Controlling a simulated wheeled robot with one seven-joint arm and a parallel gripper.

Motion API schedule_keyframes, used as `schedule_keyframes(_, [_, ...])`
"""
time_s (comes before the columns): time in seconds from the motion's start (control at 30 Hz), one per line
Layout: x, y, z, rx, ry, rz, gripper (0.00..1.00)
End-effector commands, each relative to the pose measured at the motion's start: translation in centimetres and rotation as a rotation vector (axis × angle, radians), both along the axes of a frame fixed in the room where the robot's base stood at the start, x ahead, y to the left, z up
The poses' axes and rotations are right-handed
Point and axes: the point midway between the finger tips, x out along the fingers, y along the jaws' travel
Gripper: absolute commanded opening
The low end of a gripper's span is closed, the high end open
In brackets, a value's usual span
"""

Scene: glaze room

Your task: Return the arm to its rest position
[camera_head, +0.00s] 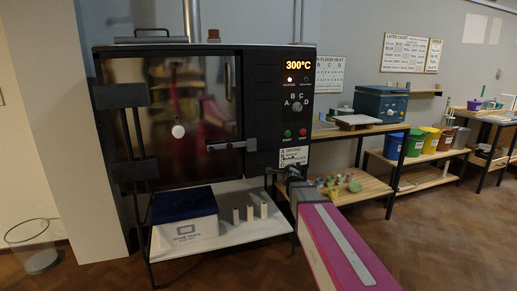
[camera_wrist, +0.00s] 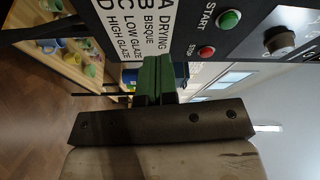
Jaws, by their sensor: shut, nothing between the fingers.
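My arm reaches in from the lower right in the head view, and my gripper (camera_head: 290,173) is at its far end, just below the kiln's control panel. In the wrist view my gripper (camera_wrist: 157,72) has its green fingers shut together with nothing between them. The kiln (camera_head: 180,110) stands ahead with its dark door closed. Its display (camera_head: 298,65) reads 300°C and one lamp below it is lit. The green start button (camera_wrist: 229,19) and red stop button (camera_wrist: 206,51) are close to the fingers in the wrist view. No contact with them shows.
A white board under the kiln holds a blue-lidded box (camera_head: 184,218) and several small white posts (camera_head: 250,213). To the right, a low wooden shelf (camera_head: 366,187) carries small pots, near coloured buckets (camera_head: 414,142). A wire bin (camera_head: 36,248) stands at left. Floor in front is open.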

Motion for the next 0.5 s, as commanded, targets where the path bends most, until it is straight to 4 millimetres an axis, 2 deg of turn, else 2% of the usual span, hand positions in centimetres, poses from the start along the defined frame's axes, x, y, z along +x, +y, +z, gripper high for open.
schedule_keyframes(0.03, [-1.4, 0.4, -2.1, -0.074, 0.084, 0.040, 0.00])
schedule_keyframes(0.17, [-4.7, 1.3, -7.8, -0.288, 0.314, 0.166, 0.00])
schedule_keyframes(0.27, [-8.0, 1.5, -12.0, -0.446, 0.490, 0.277, 0.00])
schedule_keyframes(0.37, [-12.0, 1.4, -15.9, -0.597, 0.663, 0.399, 0.00])
schedule_keyframes(0.5, [-18.4, 0.6, -20.6, -0.787, 0.900, 0.593, 0.00])
